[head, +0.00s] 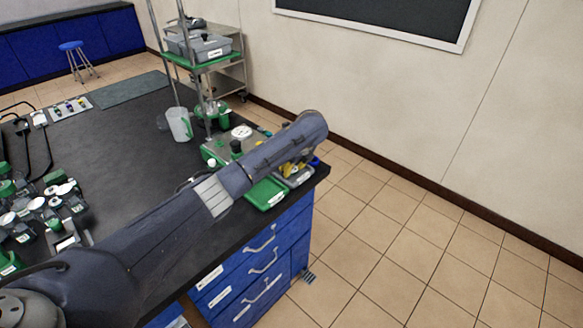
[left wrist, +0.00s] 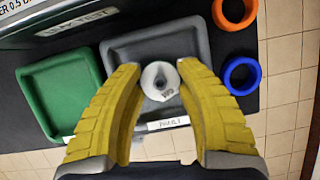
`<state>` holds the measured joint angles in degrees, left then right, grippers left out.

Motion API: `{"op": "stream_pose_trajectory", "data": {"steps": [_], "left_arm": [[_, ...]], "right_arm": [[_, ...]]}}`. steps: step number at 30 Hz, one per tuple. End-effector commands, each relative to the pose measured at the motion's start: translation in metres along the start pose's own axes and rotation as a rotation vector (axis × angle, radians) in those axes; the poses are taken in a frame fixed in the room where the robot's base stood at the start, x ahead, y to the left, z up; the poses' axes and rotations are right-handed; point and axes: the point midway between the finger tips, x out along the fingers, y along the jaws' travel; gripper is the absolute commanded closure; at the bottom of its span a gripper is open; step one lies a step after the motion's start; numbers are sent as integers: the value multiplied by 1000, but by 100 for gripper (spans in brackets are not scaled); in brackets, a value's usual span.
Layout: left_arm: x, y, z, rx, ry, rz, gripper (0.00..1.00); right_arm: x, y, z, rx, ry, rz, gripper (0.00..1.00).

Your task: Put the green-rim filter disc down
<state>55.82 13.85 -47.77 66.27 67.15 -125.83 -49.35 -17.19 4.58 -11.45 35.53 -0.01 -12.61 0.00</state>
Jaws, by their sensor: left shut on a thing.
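My left gripper (left wrist: 160,72) has its yellow fingers on both sides of a small white round disc (left wrist: 160,92) with a dark centre. The fingers are shut on the disc, over the grey tray (left wrist: 122,50). No green rim on the disc can be made out from here. I cannot tell whether the disc touches the tray floor. In the head view the gripper (head: 293,169) is partly hidden by my left arm, at the bench's right end, and the disc cannot be seen. My right gripper is in neither view.
A green tray (left wrist: 60,93) lies left of the grey tray. An orange ring (left wrist: 235,12) and a blue ring (left wrist: 241,75) lie to its right. A dark box with a label (left wrist: 50,12) stands behind. The bench (head: 110,130) ends close by, above blue drawers (head: 262,262).

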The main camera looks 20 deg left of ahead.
Motion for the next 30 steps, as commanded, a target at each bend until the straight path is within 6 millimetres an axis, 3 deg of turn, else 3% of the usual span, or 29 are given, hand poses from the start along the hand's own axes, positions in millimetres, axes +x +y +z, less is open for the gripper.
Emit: {"op": "stream_pose_trajectory", "data": {"steps": [5,6,8,20,30], "left_arm": [[3,0,-1,-1,1,0,79],[2,0,-1,-1,1,0,59],[2,0,-1,-1,1,0,53],[-8,-1,0,0,2,-2,53],[-62,-1,0,0,1,-2,53]], "right_arm": [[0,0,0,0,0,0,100],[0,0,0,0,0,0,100],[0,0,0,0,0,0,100],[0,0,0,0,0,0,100],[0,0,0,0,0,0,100]]}}
